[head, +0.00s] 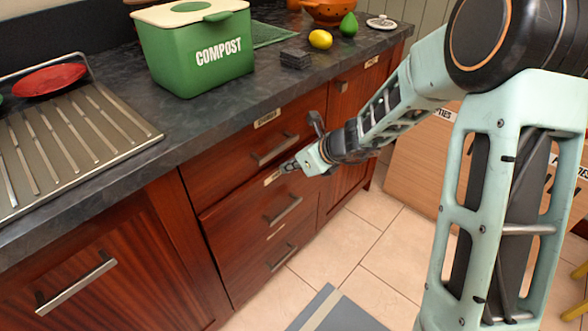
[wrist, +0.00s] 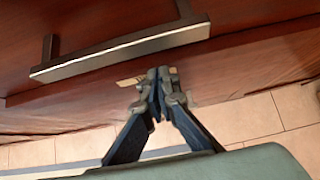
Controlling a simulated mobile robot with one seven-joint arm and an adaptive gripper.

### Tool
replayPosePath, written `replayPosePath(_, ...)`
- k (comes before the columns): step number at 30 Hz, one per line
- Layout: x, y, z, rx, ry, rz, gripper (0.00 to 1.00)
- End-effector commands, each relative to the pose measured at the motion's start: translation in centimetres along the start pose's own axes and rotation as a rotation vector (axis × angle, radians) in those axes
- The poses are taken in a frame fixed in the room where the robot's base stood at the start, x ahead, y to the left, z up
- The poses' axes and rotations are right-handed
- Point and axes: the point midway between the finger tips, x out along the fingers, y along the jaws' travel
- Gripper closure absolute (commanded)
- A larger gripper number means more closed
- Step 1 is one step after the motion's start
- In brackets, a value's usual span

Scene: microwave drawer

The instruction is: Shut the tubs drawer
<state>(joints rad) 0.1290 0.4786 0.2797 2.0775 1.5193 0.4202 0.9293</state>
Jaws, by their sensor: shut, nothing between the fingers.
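A stack of wooden drawers stands under the dark counter. The top drawer (head: 235,150) has a label and a bar handle (head: 275,150). The middle drawer (head: 240,215) lies below it, with a small label (head: 272,177) too small to read; its front seems to stand slightly forward of the top one. I cannot tell by label which is the tubs drawer. My gripper (head: 287,167) is shut and empty at the middle drawer's upper edge, beside its label. In the wrist view the fingertips (wrist: 158,75) are together below a bar handle (wrist: 120,52); contact is unclear.
The bottom drawer (head: 255,270) looks closed. A cabinet door (head: 350,130) is to the right, another (head: 85,260) to the left. A green compost bin (head: 195,55), a lemon (head: 320,39) and a drying rack (head: 70,140) are on the counter. Tiled floor (head: 345,245) lies in front.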

Motion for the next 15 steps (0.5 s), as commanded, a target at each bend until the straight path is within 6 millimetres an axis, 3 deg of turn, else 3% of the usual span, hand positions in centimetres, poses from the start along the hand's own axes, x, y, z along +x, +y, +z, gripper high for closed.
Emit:
replayPosePath(8,0.1,0.0,0.1,0.0,0.0,0.001,1.0)
replayPosePath(15,1.8,0.1,1.8,-0.002,0.0,0.002,1.0)
